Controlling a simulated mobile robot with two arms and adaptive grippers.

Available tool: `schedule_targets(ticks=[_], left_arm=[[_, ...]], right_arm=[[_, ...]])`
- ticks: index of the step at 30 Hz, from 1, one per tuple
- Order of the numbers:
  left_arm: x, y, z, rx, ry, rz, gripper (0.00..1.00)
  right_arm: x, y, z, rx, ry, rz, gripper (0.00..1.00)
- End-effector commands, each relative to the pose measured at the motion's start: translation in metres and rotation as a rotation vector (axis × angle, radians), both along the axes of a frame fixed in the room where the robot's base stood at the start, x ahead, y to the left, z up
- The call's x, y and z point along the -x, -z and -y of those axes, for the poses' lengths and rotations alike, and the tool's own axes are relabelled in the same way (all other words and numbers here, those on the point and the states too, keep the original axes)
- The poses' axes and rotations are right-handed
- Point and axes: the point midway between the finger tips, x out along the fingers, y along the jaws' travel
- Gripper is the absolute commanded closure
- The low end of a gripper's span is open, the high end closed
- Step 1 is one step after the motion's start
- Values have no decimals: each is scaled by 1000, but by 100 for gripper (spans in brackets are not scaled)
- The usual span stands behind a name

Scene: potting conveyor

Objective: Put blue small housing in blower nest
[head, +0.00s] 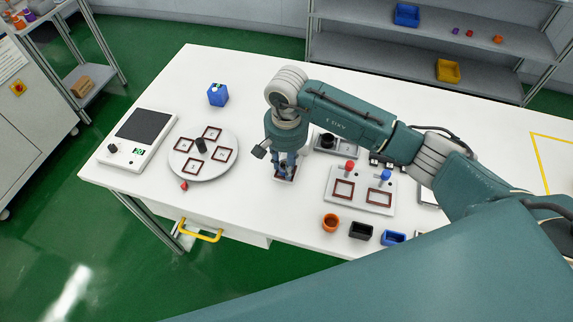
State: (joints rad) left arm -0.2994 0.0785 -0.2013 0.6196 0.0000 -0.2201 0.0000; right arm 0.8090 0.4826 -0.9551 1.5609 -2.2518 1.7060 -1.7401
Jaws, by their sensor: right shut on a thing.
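My right gripper (286,166) points down over a small pale square nest with a dark red border (286,177), right of the round plate. It is shut on a small blue thing, likely the blue small housing, mostly hidden between the fingers. The held thing is at or just above the nest; I cannot tell if it touches. I cannot tell for sure whether this nest is the blower nest. My left gripper is not in view.
A round plate (178,153) with several red-framed squares, a scale (113,158) and a blue block (218,95) stand left. A two-square fixture (361,198) with red and blue knobs stands right. An orange cup (330,222), black bin (361,230) and blue bin (393,238) line the front.

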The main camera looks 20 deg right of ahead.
Motion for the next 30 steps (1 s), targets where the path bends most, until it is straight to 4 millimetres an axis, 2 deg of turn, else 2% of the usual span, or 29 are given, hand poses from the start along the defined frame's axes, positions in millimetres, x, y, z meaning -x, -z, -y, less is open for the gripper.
schedule_targets(ticks=[1, 11, 12, 15, 30], left_arm=[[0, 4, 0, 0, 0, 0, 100], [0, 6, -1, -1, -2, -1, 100], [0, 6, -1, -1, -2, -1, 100], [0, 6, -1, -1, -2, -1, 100], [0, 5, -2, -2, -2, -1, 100]], right_arm=[[8, 16, 0, 4, 1, -21, 86], [8, 17, 0, 3, 4, -21, 86], [8, 17, 0, 3, 4, -21, 65], [8, 17, -1, 3, 4, -21, 49], [9, 16, -1, 3, 1, -22, 49]])
